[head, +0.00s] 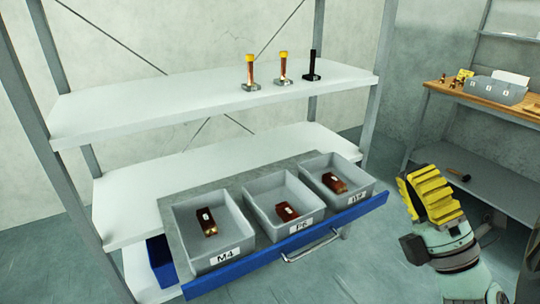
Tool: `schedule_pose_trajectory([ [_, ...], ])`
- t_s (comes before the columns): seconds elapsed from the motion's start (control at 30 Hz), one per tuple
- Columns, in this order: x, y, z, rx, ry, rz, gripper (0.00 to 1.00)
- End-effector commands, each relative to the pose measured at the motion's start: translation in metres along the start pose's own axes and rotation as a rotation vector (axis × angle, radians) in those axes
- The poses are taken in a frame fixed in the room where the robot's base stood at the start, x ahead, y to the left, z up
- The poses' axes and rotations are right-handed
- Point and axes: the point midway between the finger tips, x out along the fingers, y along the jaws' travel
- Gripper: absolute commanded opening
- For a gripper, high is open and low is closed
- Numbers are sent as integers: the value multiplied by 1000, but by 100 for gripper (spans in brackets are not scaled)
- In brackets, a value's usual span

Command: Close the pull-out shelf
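The pull-out shelf (240,267) has a blue front edge and a grey deck. It sticks out of the rack toward me, at a slant in the picture. A silver bar handle (311,245) is fixed on the middle of its front. Three grey bins stand on it: one labelled M4 (226,255) at left, one in the middle (291,233), and one at right (360,195). Each holds a dark red item. My gripper (430,195), with yellow ridged parts, is right of the shelf's right end, apart from the handle. Its finger opening is not clear from this side.
A workbench (480,92) stands at right. The floor before the shelf looks clear.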

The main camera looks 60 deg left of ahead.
Motion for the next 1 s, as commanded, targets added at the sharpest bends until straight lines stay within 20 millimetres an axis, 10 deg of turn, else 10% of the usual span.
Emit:
schedule_pose_trajectory([
  [1.0,-214,-299,-182,-774,378,-274,0],
])
